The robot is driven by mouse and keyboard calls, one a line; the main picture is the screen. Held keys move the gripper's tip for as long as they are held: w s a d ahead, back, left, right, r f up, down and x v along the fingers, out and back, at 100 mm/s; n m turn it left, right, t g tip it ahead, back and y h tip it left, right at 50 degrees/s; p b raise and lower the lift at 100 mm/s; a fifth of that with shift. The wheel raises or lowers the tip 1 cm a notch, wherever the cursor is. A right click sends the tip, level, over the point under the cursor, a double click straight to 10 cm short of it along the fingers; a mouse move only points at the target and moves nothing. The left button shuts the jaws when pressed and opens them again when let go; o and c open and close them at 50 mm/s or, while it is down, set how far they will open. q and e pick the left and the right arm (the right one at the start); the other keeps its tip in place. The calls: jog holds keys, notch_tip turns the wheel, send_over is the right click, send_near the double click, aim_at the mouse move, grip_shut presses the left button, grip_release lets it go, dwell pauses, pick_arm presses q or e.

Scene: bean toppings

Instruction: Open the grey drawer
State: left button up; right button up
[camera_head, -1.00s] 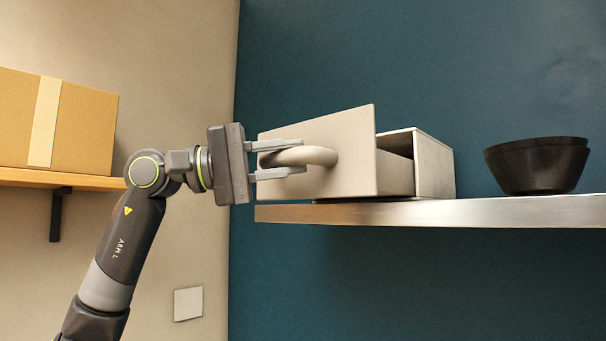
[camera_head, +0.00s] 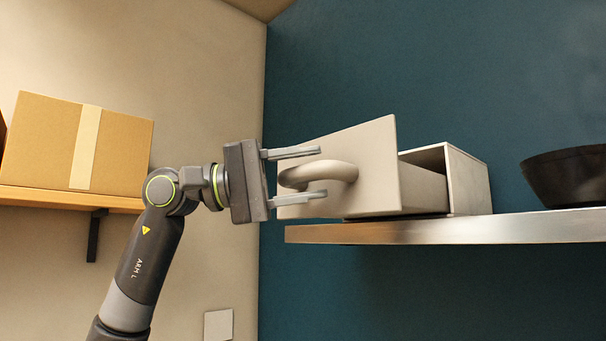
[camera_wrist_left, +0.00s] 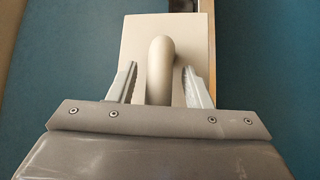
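The grey drawer (camera_head: 368,160) is pulled part of the way out of its box (camera_head: 468,184) on the metal shelf. Its front panel faces left and carries a curved handle (camera_head: 322,174). My left gripper (camera_head: 308,174) is open, with one finger above the handle and one below it in the head view. In the left wrist view the handle (camera_wrist_left: 160,70) stands between the two spread fingers, with gaps on both sides. My right gripper is not in view.
The metal shelf (camera_head: 440,231) runs along the blue wall. A dark bowl (camera_head: 570,178) stands on it to the right of the drawer box. A cardboard box (camera_head: 120,152) rests on a wooden shelf (camera_head: 60,198) at the left.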

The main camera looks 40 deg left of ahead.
pick_arm(q)
jog(key=shift+s+a+f+b, duration=0.15)
jog(key=shift+s+a+b, duration=0.1)
jog(key=shift+a+b, duration=0.2)
jog(key=b+v, duration=0.3)
jog(key=v, duration=0.2)
jog(key=shift+s+a+f, duration=0.1)
jog(key=shift+s+f, duration=0.05)
jog(key=b+v, duration=0.2)
jog(key=v, duration=0.9)
jog(key=shift+r, duration=0.2)
